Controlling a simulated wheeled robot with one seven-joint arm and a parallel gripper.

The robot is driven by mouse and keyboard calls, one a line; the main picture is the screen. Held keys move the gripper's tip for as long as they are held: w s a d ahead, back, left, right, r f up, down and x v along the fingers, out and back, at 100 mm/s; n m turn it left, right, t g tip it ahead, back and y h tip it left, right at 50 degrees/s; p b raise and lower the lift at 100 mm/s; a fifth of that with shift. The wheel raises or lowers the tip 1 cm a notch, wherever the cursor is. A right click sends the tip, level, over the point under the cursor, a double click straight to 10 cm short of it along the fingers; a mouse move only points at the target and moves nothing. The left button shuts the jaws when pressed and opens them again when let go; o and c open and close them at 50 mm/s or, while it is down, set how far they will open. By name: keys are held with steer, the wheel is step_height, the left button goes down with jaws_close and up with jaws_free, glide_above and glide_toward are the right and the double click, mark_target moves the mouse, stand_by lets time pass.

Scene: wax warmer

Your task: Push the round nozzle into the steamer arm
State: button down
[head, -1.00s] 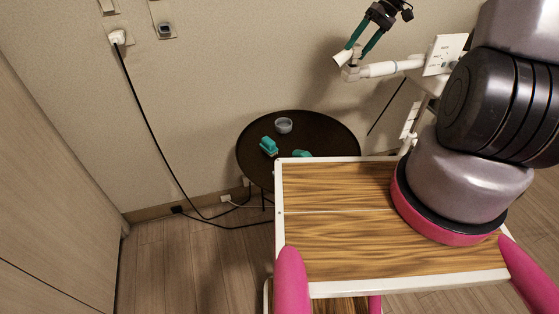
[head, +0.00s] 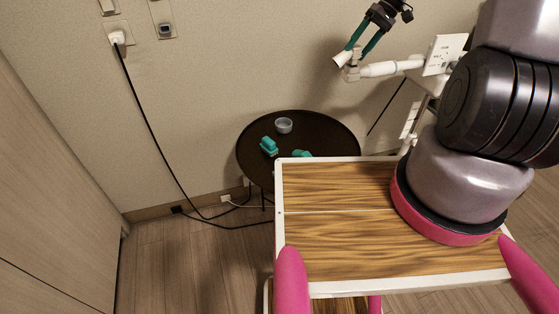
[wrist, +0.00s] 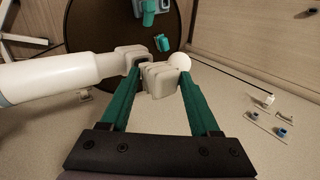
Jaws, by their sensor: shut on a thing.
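The round nozzle (head: 341,59) is white, with a round mouth facing down-left in the head view. In the wrist view its pale ribbed body (wrist: 160,80) sits between the green fingers, with the white round end (wrist: 180,61) beyond. My gripper (head: 357,51) is shut on it, high in front of the wall. The steamer arm (head: 385,69) is a white tube with a jointed tip just below and right of the nozzle. In the wrist view the steamer arm (wrist: 55,76) comes in from the left, its tip beside the nozzle. The fingers partly hide the joint; I cannot tell how deep the nozzle sits.
A dark round table (head: 335,128) below holds a grey bowl (head: 284,125) and teal items (head: 269,146). My wood-topped tray (head: 340,235) fills the front. A black cable (head: 150,130) hangs from the wall socket at left. The air left of the nozzle is clear.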

steer(key=shift+f, duration=0.9)
steer(key=shift+c, duration=0.2)
jaws_free()
steer(key=shift+d+r, duration=0.1)
stand_by(0.3)
steer(key=v, duration=0.7)
steer(key=shift+d+r, duration=0.2)
steer(key=shift+r, duration=0.1)
stand_by(1.0)
steer(key=shift+w, duration=0.15)
